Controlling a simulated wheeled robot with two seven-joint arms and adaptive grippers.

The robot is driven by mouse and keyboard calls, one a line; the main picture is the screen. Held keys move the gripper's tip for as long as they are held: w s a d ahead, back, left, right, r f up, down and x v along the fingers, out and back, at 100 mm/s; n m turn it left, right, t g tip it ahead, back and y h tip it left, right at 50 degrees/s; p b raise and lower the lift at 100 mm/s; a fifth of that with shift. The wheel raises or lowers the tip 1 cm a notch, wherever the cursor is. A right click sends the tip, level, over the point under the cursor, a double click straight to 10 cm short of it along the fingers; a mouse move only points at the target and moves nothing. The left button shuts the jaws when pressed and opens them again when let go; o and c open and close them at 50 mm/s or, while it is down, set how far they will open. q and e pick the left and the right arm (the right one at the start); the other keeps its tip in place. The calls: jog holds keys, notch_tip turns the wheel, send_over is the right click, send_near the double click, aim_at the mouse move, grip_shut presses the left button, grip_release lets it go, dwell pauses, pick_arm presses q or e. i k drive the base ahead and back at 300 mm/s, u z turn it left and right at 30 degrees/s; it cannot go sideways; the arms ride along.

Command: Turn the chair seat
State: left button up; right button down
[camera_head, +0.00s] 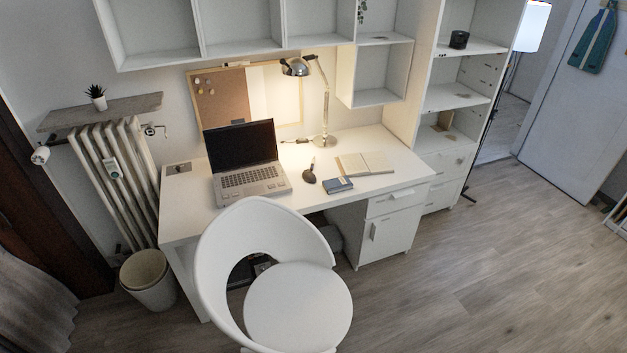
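A white swivel chair stands in front of the white desk, low in the middle of the head view. Its round seat (298,308) is toward the right and its curved backrest (222,258) wraps the left and far side, with an open gap between them. The far edge of the backrest overlaps the desk's front edge in the picture; I cannot tell if they touch. The chair's base is out of view below. Neither of my grippers shows in the view.
The white desk (190,221) bears a laptop (243,161), a lamp (325,105), a mouse and books. A waste bin (148,279) stands left of the chair, near the radiator (115,180). A drawer cabinet (388,232) is at the right. The wooden floor (490,270) on the right is clear.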

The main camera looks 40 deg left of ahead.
aim_at(299, 304)
jog(key=u, duration=1.85)
jog(key=k, duration=0.3)
jog(key=z, duration=0.6)
jog(key=i, duration=0.85)
jog(key=z, duration=0.4)
